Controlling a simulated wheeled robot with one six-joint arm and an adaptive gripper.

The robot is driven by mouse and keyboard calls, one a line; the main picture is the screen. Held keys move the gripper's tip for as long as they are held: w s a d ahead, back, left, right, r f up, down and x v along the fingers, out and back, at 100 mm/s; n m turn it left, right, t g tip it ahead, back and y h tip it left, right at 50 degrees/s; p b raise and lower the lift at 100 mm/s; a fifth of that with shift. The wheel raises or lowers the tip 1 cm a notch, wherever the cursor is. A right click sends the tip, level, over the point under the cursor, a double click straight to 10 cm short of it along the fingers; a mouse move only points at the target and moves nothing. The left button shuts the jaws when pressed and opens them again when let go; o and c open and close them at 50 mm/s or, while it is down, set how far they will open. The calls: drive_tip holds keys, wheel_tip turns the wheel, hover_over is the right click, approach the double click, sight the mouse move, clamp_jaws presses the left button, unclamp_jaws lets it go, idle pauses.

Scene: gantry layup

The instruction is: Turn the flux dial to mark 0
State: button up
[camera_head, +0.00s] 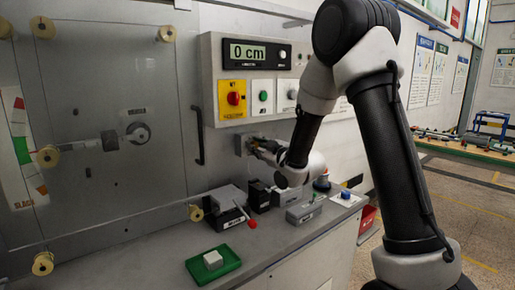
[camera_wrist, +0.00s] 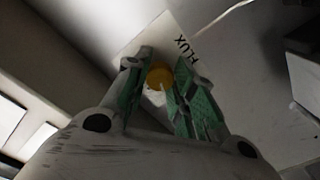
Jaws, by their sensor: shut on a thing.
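The flux dial (camera_wrist: 159,77) is a round yellow-orange knob on a pale plate (camera_wrist: 133,45) lettered FLUX, in the wrist view. My gripper (camera_wrist: 164,70) has its two green-padded fingers on either side of the dial and is shut on it. A small pale line shows at the dial's lower edge. No mark numbers can be read, so the dial's setting cannot be told. In the head view my gripper (camera_head: 259,147) reaches to a small grey box (camera_head: 241,146) on the wall below the control panel; my fingers and wrist mostly hide the dial there.
The control panel (camera_head: 230,84) above has a display reading 0 cm, a red knob on yellow and a green button. The bench (camera_head: 160,260) below carries a green tray (camera_head: 228,269), a red-tipped lever (camera_head: 250,224) and grey blocks. A clear door with a black handle (camera_head: 197,136) stands left.

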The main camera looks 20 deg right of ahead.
drive_tip(key=o, duration=1.1)
drive_tip(key=shift+c, duration=0.2)
drive_tip(key=v, duration=0.7)
drive_tip(key=shift+s, duration=0.25)
drive_tip(key=shift+d, duration=0.1)
